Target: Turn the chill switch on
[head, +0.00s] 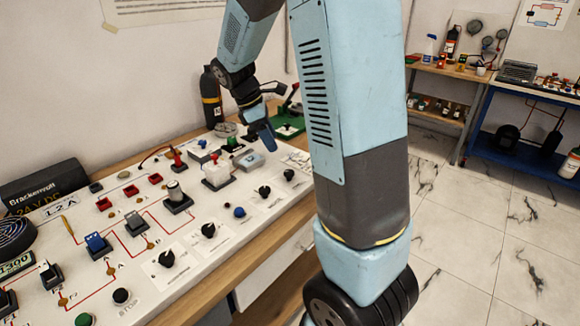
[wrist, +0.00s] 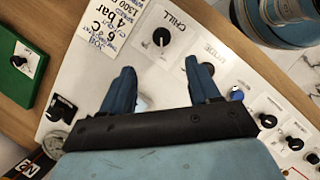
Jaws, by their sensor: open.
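The chill switch is a black rotary knob (wrist: 161,37) with a light pointer mark, beside the printed word CHILL on a white panel (wrist: 85,75). In the head view the knob (head: 289,174) is the farthest of the front row. My gripper (wrist: 161,75) is open and empty, its two blue fingers apart. In the wrist view the knob lies beyond the fingertips, roughly in line with the gap between them, and nothing touches it. In the head view my gripper (head: 268,140) hangs above the panel's far part. Whether the switch is on or off I cannot tell.
A blue button (wrist: 237,94) and several black knobs (wrist: 268,121) continue the row. A printed note (wrist: 98,38) and a green block (wrist: 20,62) lie near the panel's far end.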

